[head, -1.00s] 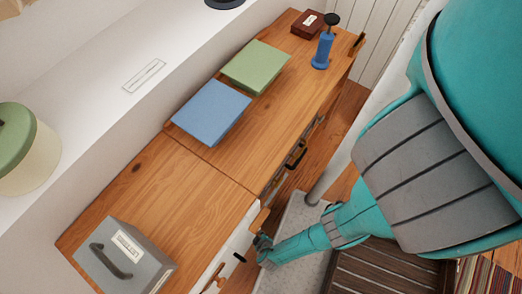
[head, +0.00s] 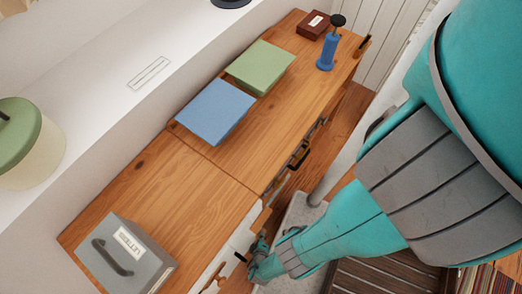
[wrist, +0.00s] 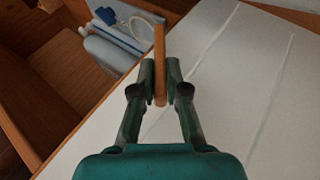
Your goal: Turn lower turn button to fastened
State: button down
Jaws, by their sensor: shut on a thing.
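A narrow wooden turn button (wrist: 159,62) stands edge-on between my fingertips in the wrist view, beside a white panel (wrist: 225,70). My gripper (wrist: 160,82) is shut on it, with one finger on each side. In the head view my gripper (head: 256,262) is low beside the white front of the wooden cabinet (head: 190,190). There my gripper and arm hide the held button, so its angle against the panel is hard to tell.
In the wrist view an open wooden compartment (wrist: 45,90) lies left, with blue-grey items (wrist: 110,45) inside. On the cabinet top are a grey box (head: 125,255), a blue book (head: 215,110), a green book (head: 262,66) and a blue stamp (head: 326,52). A slatted dark surface (head: 375,280) lies below my arm.

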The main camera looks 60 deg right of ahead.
jog(key=shift+w+a, duration=0.15)
jog(key=shift+a, duration=0.05)
jog(key=c, duration=1.2)
grip_release()
jog(key=shift+d, duration=0.1)
jog(key=shift+r, duration=0.15)
jog(key=shift+r, duration=4.9)
